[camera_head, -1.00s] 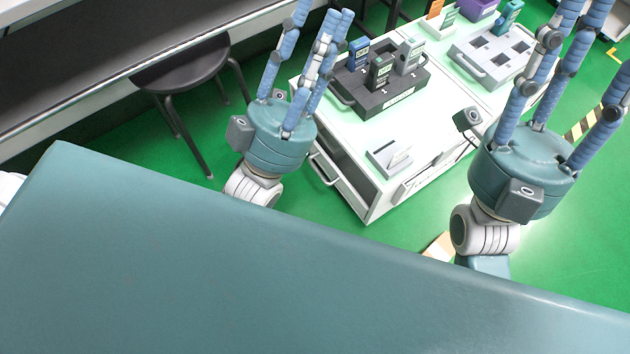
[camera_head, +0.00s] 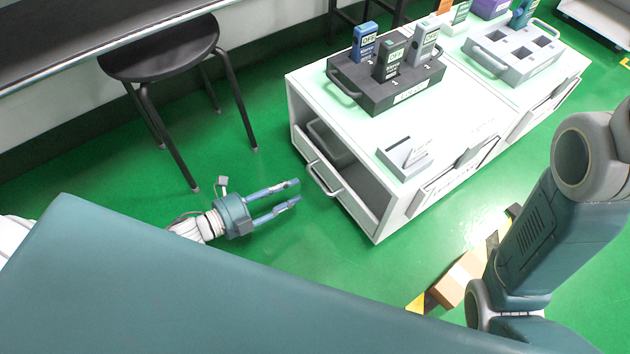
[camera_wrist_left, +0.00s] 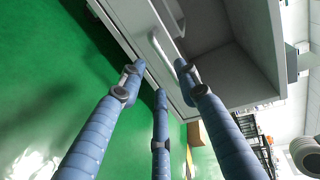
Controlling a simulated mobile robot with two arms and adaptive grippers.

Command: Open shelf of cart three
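A white cart (camera_head: 362,206) stands right of centre in the head view; I cannot read a number on it. Its near-left end has a low front panel with a grey bar handle (camera_head: 325,180), and an open compartment shows above and behind it. My left gripper (camera_head: 297,191) is low, just left of the handle, fingers spread and pointing at it, empty. In the left wrist view, the handle (camera_wrist_left: 160,46) lies just beyond the open left fingers (camera_wrist_left: 158,80); I cannot tell whether they touch it. My right gripper is out of view.
On the cart top are a dark tray (camera_head: 372,97) with several handheld testers and a small grey holder (camera_head: 405,158). A second cart top with a grey tray (camera_head: 515,62) adjoins behind. A black stool (camera_head: 165,50) stands left. A cardboard box (camera_head: 458,280) lies on the green floor.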

